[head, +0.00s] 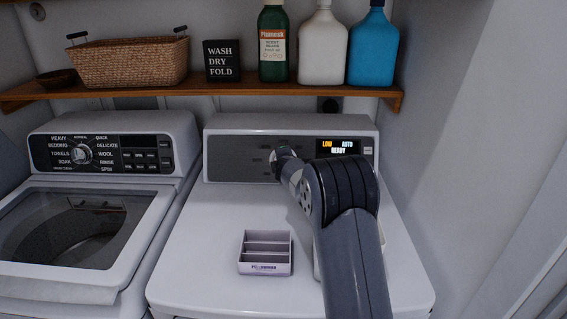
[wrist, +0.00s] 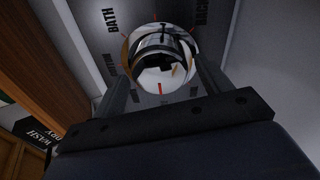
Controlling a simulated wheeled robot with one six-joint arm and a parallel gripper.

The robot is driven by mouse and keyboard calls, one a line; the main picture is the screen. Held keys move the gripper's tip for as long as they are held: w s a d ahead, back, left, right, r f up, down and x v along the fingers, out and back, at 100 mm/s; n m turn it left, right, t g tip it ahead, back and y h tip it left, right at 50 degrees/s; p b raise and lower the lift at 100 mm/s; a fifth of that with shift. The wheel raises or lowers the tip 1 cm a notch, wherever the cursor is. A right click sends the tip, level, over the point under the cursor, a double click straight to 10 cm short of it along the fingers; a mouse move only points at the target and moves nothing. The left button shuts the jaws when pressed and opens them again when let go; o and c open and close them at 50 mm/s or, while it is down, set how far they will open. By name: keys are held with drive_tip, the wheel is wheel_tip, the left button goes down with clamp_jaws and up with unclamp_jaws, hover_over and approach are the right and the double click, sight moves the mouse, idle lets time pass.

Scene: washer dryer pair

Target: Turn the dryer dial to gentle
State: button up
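The dryer's control panel (head: 232,158) is at the back of the right-hand machine. The dial is hidden behind my gripper (head: 281,160) in the head view. In the wrist view the round, shiny dial (wrist: 160,75) sits between the two fingers of my gripper (wrist: 162,68), one finger at each side. I cannot tell whether the fingers touch it. A red mark shows at the dial's lower edge in that view. Labels around the dial include "BATH" (wrist: 110,20); others are dark or cut off, and I cannot read "gentle". The dryer display (head: 338,147) reads "LOW AUTO READY".
A small divided tray (head: 265,272) stands on the dryer top (head: 205,245), left of my arm. The washer (head: 120,120) is at the left. A wooden shelf (head: 215,90) above holds a basket (head: 130,62), a sign (head: 221,60) and several bottles.

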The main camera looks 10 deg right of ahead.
drive_tip(key=shift+o, duration=0.5)
drive_tip(key=shift+s+r+b, duration=0.2)
drive_tip(key=shift+s+b, duration=0.2)
drive_tip(key=shift+s, duration=0.1)
drive_tip(key=b+v, duration=0.2)
drive_tip(key=v, duration=0.7)
drive_tip(key=shift+s+r, duration=0.15)
drive_tip(key=shift+s, duration=0.2)
drive_tip(key=shift+w, duration=0.1)
drive_tip(key=shift+p+x, duration=1.4)
drive_tip(key=shift+x, duration=3.9)
